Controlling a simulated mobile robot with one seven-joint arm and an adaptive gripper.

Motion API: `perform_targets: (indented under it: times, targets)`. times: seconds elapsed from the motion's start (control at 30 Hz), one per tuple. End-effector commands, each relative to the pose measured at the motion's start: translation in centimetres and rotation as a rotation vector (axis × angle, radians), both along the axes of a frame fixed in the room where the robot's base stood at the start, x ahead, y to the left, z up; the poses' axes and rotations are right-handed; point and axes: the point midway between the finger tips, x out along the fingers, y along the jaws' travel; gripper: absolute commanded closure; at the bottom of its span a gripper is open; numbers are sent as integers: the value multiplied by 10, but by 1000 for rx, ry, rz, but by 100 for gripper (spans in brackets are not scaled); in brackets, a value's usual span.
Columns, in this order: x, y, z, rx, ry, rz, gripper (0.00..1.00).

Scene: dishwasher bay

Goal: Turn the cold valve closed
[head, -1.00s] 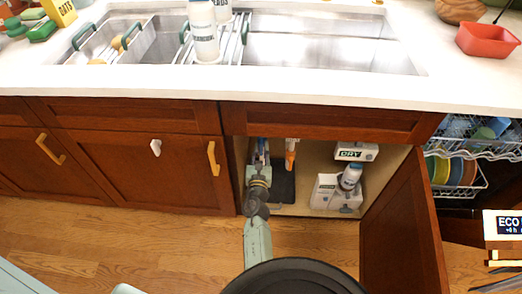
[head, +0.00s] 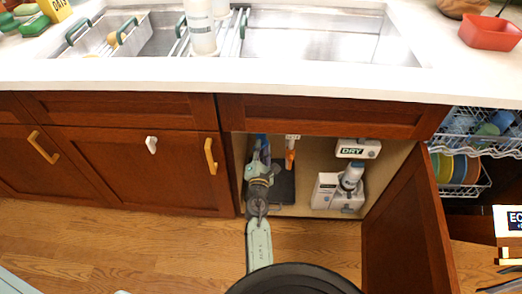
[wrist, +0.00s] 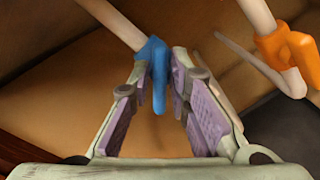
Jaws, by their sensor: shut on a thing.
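The cold valve is a blue handle (wrist: 156,78) on a pale pipe in the wrist view. It hangs down between the fingertips of my gripper (wrist: 165,68), which is shut on it. In the head view my gripper (head: 260,165) reaches into the left side of the open cabinet under the sink, and a bit of blue (head: 263,143) shows at its tip. An orange valve (wrist: 286,48) on another pale pipe is to the right, apart from the gripper. It also shows in the head view (head: 290,157).
The open cabinet door (head: 405,230) stands to the right of the opening. White boxes (head: 330,192) and a white bottle (head: 350,177) are in the cabinet's right side. A dark mat (head: 284,185) lies on its floor. A dishwasher rack (head: 470,185) with plates is further right.

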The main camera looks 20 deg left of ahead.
Motion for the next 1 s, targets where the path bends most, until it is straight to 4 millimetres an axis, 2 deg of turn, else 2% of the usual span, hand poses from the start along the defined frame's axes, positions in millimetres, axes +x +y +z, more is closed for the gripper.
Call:
perform_targets:
  times: [0.6,1.0]
  targets:
    - [2,-2,-2,532,147,2,100]
    - [2,-2,-2,713,199,2,100]
